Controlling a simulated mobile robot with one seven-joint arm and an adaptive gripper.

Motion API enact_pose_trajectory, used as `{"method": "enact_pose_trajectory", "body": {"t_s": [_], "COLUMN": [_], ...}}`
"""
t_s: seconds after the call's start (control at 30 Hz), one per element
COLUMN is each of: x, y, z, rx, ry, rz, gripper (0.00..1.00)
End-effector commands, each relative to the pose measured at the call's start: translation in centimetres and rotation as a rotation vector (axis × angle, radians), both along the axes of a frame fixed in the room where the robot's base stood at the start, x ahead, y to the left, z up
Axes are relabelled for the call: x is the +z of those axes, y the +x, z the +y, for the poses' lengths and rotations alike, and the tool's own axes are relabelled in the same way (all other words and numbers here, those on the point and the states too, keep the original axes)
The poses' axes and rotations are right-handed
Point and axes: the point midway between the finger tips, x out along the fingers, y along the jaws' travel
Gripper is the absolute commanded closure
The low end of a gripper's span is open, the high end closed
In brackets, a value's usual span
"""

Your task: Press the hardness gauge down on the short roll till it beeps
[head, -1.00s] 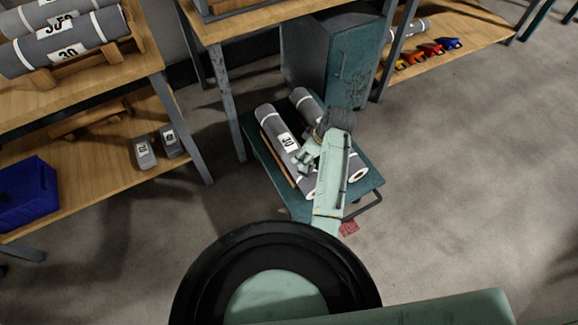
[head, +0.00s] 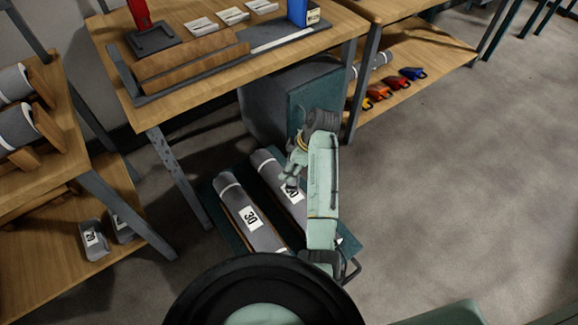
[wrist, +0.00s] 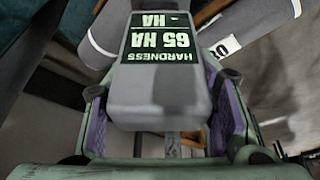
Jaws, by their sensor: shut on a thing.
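My gripper (head: 289,178) is shut on the hardness gauge (wrist: 158,88), a grey block with a dark display reading "HARDNESS 65 HA" and "- HA", upside down in the wrist view. The gauge lies between the purple-padded fingers there; in the head view it is too small to make out. Two grey rolls marked 30 lie side by side on a low teal cart: a left roll (head: 236,200) and a right roll (head: 267,168), the latter partly behind my arm. I cannot tell which roll is the short one, nor whether the gauge touches any roll.
A workbench (head: 350,22) holds an empty-looking wooden cradle (head: 190,62), a red tool, cards and a blue box. A teal cabinet (head: 300,95) stands beneath it. Rolls rest on the left bench; small labelled items (head: 95,240) lie below. Floor at right is clear.

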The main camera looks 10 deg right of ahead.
Motion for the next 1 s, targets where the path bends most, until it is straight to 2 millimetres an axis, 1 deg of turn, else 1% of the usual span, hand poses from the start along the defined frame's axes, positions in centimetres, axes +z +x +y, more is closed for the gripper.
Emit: {"method": "enact_pose_trajectory", "body": {"t_s": [0.53, 0.77, 1.0], "x": [0.3, -1.9, -4.5], "y": [0.0, 0.0, 0.0], "z": [0.0, 0.0, 0.0], "rx": [0.0, -0.001, 0.0], "ry": [0.004, 0.003, 0.002], "rz": [-0.002, -0.002, -0.001], "gripper": [0.77, 0.77, 0.77]}}
